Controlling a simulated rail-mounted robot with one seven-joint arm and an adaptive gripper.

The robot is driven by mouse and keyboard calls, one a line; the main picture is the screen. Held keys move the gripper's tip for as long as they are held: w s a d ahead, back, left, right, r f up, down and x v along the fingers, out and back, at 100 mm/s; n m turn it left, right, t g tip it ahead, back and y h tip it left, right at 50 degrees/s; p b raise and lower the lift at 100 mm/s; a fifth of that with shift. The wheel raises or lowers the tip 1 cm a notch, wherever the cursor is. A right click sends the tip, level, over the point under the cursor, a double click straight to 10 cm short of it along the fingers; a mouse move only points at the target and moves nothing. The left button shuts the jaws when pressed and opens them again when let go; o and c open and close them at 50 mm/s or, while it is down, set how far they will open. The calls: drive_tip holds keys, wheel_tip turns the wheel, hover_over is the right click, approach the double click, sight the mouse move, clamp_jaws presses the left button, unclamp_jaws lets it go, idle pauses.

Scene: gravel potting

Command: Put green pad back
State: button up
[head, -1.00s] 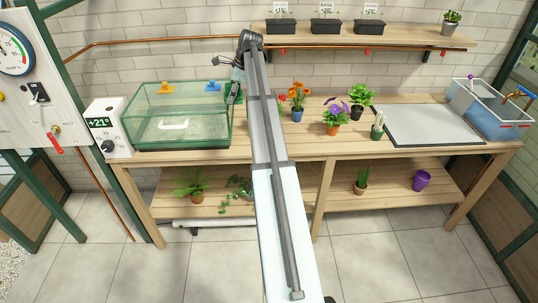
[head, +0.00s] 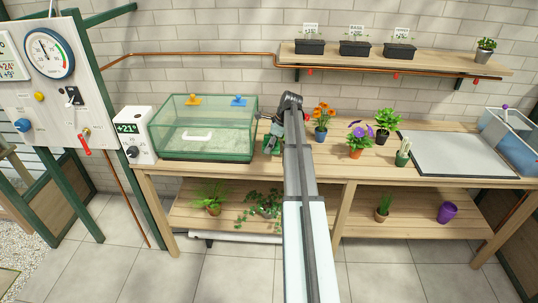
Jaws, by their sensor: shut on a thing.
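The green pad (head: 270,146) shows as a small green shape low on the bench, just right of the glass case. My gripper (head: 276,134) is at it, shut on it, with my arm reaching in from the front. The pad is small and partly covered by my gripper, so I cannot tell whether its underside touches the bench.
The glass case (head: 205,140) stands close on the left, with an orange piece (head: 193,99) and a blue piece (head: 238,101) at its top. Potted flowers (head: 320,132) stand to the right on the wooden bench (head: 330,165). A red thing is partly hidden behind my arm.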

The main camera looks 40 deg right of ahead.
sight(266, 162)
drive_tip(key=shift+f+p, duration=0.45)
drive_tip(key=shift+f, duration=2.55)
drive_tip(key=shift+f, duration=0.2)
drive_tip(key=o, duration=1.2)
drive_tip(key=b+v, duration=0.2)
drive_tip(key=v, duration=1)
drive_tip(key=shift+r+b, duration=0.2)
drive_tip(key=shift+b, duration=0.1)
